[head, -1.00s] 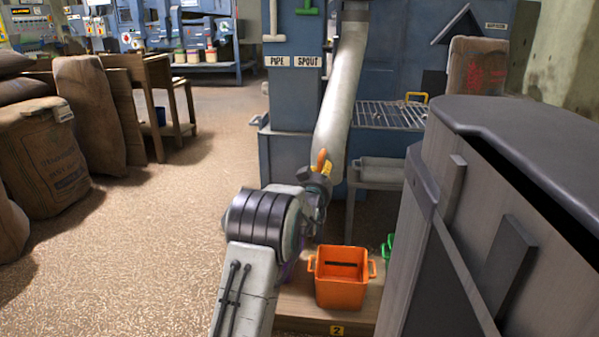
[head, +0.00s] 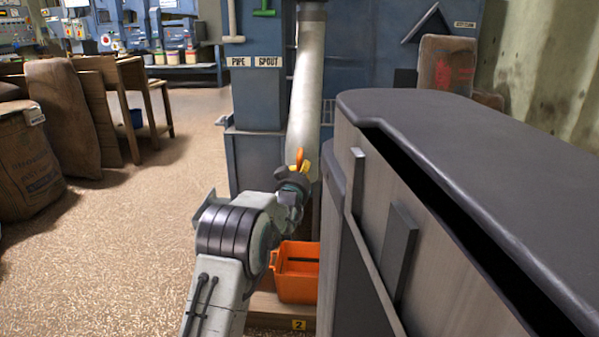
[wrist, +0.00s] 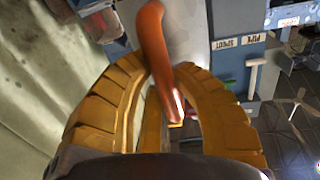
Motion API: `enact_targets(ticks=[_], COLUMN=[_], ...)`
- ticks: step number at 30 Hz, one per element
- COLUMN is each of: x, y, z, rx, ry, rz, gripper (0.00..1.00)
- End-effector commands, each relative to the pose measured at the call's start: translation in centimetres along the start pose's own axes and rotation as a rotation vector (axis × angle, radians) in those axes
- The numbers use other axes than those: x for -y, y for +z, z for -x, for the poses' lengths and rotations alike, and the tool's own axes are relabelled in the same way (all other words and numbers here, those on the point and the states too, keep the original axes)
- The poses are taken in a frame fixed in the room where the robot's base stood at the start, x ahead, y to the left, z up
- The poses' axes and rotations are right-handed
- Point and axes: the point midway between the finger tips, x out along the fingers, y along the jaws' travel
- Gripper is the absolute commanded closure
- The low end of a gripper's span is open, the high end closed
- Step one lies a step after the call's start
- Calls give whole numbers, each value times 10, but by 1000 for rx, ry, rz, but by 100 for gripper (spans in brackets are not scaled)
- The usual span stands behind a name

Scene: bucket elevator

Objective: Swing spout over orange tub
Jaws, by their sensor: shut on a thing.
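The spout (head: 308,90) is a long pale grey pipe hanging from the top of the head view, almost upright in the picture. An orange handle (head: 300,157) shows at its lower part, and also in the wrist view (wrist: 152,45). My gripper (head: 302,167) is at this handle; its yellow fingers (wrist: 163,80) curve around it in the wrist view, shut on it. The orange tub (head: 297,283) stands below the gripper in the head view, its right side hidden by the grey-topped cabinet. The spout's mouth is hidden, so I cannot tell whether it is over the tub.
A large cabinet with a dark grey top (head: 430,120) fills the right, close to my arm. The tub's wooden platform (head: 265,305) carries a "2" label (head: 299,324). Sacks (head: 72,118) and a wooden table (head: 125,75) stand left. Open floor (head: 120,250) lies left of my arm.

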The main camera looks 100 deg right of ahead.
Motion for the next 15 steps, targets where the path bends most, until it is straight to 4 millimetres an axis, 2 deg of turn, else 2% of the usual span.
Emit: enact_targets(ticks=[1, 11, 15], x=[-1, 0, 0], y=[1, 0, 0], z=[0, 0, 0], rx=[2, 0, 0], ry=[1, 0, 0], rz=[-1, 0, 0], gripper=[77, 48, 48])
